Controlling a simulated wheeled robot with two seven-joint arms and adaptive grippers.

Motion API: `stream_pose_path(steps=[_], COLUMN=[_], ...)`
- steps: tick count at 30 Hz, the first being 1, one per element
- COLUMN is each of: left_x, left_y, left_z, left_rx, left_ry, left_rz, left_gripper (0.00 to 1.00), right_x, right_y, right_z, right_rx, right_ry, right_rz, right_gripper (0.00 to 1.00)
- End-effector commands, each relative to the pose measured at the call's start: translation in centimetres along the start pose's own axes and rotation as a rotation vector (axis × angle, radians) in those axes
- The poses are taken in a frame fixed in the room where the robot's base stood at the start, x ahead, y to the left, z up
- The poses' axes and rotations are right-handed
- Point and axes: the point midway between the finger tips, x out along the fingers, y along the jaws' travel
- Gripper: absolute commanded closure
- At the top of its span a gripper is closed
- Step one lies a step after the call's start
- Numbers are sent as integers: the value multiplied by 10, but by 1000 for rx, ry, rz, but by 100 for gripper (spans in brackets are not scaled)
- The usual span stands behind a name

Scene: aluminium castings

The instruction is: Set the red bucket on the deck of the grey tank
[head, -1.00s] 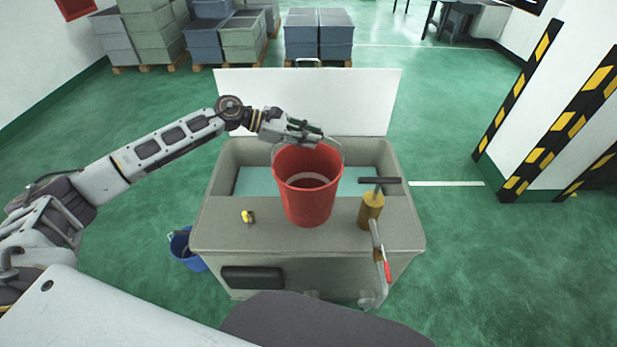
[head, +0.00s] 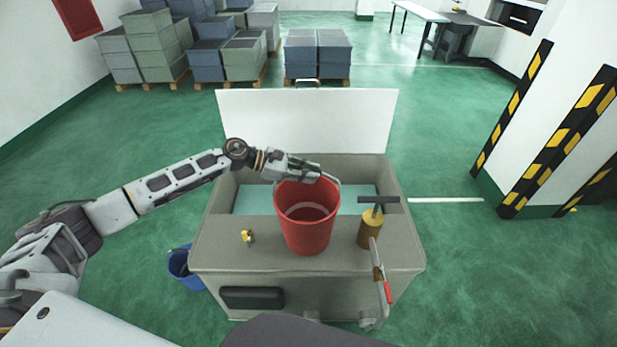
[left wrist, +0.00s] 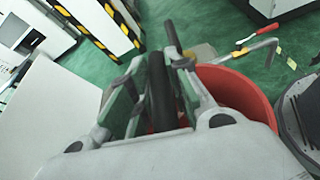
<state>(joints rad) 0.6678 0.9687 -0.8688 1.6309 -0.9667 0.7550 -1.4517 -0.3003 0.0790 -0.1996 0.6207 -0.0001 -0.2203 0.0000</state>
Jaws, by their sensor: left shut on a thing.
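The red bucket (head: 307,225) is upright over the front deck (head: 215,255) of the grey tank. I cannot tell whether its base touches the deck or hangs just above it. My right gripper is not in view.
A brass pump (head: 371,228) with a T-handle stands right of the bucket, beside a red-gripped lever (head: 383,285). A small brass fitting (head: 247,237) is on the deck at left. A white lid (head: 305,120) stands behind. A blue bucket (head: 183,268) is on the floor.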

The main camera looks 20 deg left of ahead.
Motion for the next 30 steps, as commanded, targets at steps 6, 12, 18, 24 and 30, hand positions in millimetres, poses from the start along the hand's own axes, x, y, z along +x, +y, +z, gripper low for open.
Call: stream_pose_path(steps=[6,12,18,24,30], left_x=[7,7,8,8,8], left_y=[-3,-4,-4,-5,-4], left_z=[-15,-16,-18,-20,-20], left_rx=[-1,1,0,-1,-1], left_ry=[-3,-2,-2,-1,-1], left_rz=[1,1,1,0,0], left_gripper=[100,100,100,70,60], right_x=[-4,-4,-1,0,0], right_y=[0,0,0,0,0], right_z=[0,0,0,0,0], right_rx=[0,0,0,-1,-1], right_ry=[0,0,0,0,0], right_rz=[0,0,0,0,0], right_gripper=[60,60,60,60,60])
